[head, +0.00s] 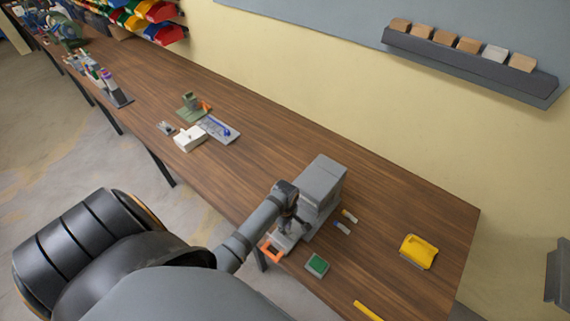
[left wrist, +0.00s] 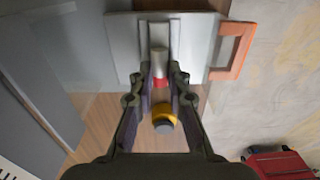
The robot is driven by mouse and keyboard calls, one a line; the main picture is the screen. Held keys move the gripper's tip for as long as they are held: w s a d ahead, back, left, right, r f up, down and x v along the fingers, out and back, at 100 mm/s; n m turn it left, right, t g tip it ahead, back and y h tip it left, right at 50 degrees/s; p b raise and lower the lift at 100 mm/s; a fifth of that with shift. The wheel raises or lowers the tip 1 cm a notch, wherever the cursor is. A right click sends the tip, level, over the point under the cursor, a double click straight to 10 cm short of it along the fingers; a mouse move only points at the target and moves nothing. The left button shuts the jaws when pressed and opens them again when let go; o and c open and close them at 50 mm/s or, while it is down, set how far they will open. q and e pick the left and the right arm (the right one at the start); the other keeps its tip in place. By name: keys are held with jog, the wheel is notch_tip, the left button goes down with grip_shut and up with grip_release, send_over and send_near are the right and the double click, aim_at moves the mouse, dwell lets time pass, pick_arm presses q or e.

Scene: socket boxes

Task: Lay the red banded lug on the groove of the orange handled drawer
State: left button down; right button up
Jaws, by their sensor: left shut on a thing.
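The red banded lug (left wrist: 160,66) is a pale cylinder with a red band, held between the fingertips of my left gripper (left wrist: 161,78). It lines up with the groove (left wrist: 160,30) in the grey drawer; whether it touches the groove I cannot tell. The drawer's orange handle (left wrist: 234,50) is at the right in the left wrist view. In the head view, my left gripper (head: 289,226) is over the open drawer, whose orange handle (head: 270,252) points to the front edge. The lug is hidden there. My right gripper is not in view.
A grey cabinet (head: 320,180) stands behind the drawer. Two small banded pieces (head: 346,220) lie to its right. A green-topped block (head: 317,265) and a yellow case (head: 418,252) are nearby. A yellow-and-dark round thing (left wrist: 164,120) shows between my fingers.

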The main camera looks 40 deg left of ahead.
pick_arm(q)
jog(key=shift+f, duration=0.45)
dwell(0.3)
jog(key=c, duration=0.8)
grip_release()
jog(key=shift+r, duration=3.5)
jog(key=shift+s, duration=0.1)
